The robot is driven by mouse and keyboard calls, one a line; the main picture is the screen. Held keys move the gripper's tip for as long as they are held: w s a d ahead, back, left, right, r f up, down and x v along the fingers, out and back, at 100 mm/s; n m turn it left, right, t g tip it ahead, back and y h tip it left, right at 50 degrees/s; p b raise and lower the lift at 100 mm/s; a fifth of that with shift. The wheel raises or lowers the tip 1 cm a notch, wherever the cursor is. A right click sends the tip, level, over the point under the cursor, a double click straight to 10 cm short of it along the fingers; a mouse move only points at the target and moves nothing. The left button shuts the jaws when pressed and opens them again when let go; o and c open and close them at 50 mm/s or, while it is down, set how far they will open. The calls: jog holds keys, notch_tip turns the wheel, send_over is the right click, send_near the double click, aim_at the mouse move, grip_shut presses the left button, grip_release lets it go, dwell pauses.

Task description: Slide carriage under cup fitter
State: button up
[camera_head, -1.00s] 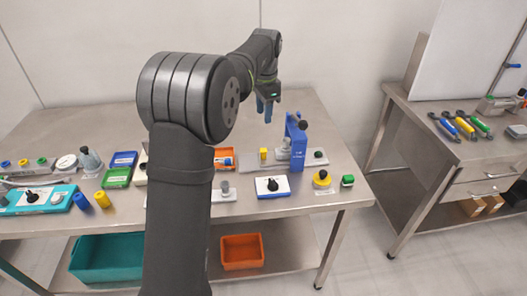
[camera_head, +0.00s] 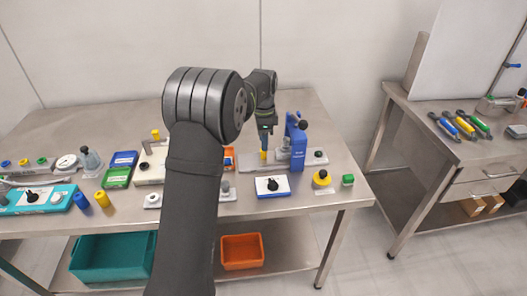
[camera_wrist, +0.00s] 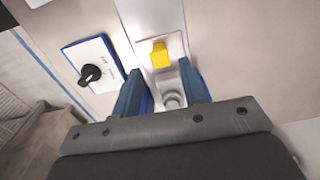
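The blue upright cup fitter (camera_head: 298,142) stands on a grey rail (camera_head: 247,163) at the right of the bench. A yellow block (camera_head: 263,155), seemingly on the carriage, sits on this rail just left of the fitter. It also shows in the wrist view (camera_wrist: 160,55), on a pale plate. My gripper (camera_head: 264,141) is above the yellow block, its fingers pointing down. In the wrist view my gripper (camera_wrist: 160,73) is open, with the block just beyond and between its blue fingertips. I cannot tell whether they touch it. A grey round part (camera_wrist: 173,99) shows between the fingers.
A white box with blue edge and black knob (camera_head: 271,186) lies in front of the rail. A yellow round piece (camera_head: 322,178) and green piece (camera_head: 348,180) lie to its right. Several boxes and parts fill the left side. The bench's back is clear.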

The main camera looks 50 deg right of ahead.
aim_at(278, 153)
jog(key=shift+f, duration=2.75)
grip_shut()
